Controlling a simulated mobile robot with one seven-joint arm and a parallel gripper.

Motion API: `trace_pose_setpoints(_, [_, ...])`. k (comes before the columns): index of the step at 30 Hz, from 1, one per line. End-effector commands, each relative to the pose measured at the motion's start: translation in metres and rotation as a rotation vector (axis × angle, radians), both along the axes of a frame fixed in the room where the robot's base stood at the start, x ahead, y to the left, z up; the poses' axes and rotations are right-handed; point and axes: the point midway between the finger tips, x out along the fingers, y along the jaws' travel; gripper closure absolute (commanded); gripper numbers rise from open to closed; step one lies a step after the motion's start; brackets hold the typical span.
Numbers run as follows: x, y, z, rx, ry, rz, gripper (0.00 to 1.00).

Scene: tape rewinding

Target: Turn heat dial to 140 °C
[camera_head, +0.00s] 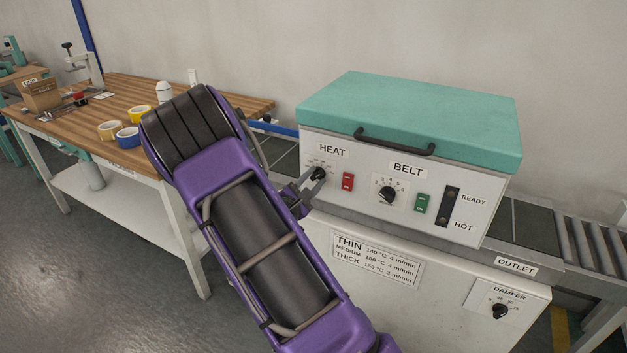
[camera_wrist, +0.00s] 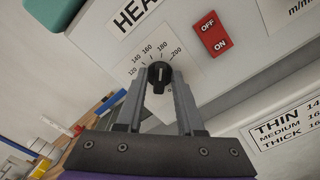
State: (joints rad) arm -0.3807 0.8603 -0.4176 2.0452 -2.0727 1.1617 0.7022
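The heat dial (camera_head: 318,173) is a black knob on the white front panel, under the word HEAT. In the wrist view the dial (camera_wrist: 160,75) shows a white pointer mark aimed up the picture, roughly between 160 and 180. Its printed scale (camera_wrist: 149,49) runs from 120 to 200. My gripper (camera_head: 309,182) is at the dial. In the wrist view the fingertips of my gripper (camera_wrist: 160,82) stand apart, one on each side of the dial. Whether they touch it is not clear. The fingers hide the lower part of the dial's plate.
A red on/off switch (camera_head: 348,182) sits just right of the dial. The belt dial (camera_head: 387,195), a green switch (camera_head: 422,204) and the dark handle (camera_head: 394,142) of the teal lid (camera_head: 412,112) are nearby. A workbench (camera_head: 190,92) with tape rolls stands at left.

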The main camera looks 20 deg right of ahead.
Motion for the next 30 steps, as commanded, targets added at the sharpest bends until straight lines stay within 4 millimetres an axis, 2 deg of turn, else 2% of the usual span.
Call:
trace_pose_setpoints(1, [-0.0001,0.0002,0.0,0.0,0.0,0.0,0.75])
trace_pose_setpoints(5, [-0.0002,0.0002,0.0,0.0,0.0,0.0,0.98])
trace_pose_setpoints(6, [-0.0002,0.0002,0.0,0.0,0.0,0.0,1.0])
trace_pose_setpoints(20, [-0.0001,0.0006,0.001,-0.02,0.026,0.0,1.0])
trace_pose_setpoints(30, [0.0002,0.0009,0.0034,-0.151,0.194,-0.001,1.0])
